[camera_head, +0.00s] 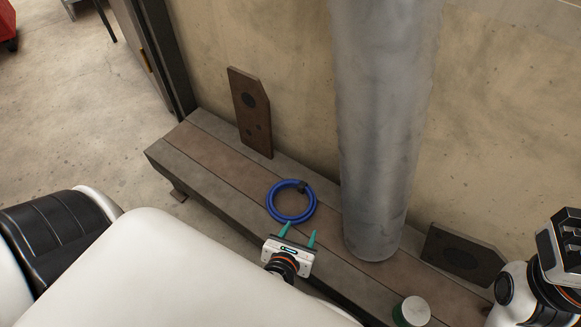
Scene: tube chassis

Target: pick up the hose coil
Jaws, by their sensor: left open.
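The hose coil (270,205), a blue ring with a dark clip at its upper right, lies flat on the wooden bench. My left gripper (301,230) is open, its two green fingers pointing toward the coil. The fingertips are just in front of the coil's near edge in the picture. I cannot tell their height above the bench or whether they touch it. Nothing shows between the fingers. Part of my right arm shows at the right edge, with no fingers visible.
The plank bench (205,155) runs along a concrete wall. A thick grey column (380,120) stands right of the coil. A green-and-white round can (412,312) stands near the front.

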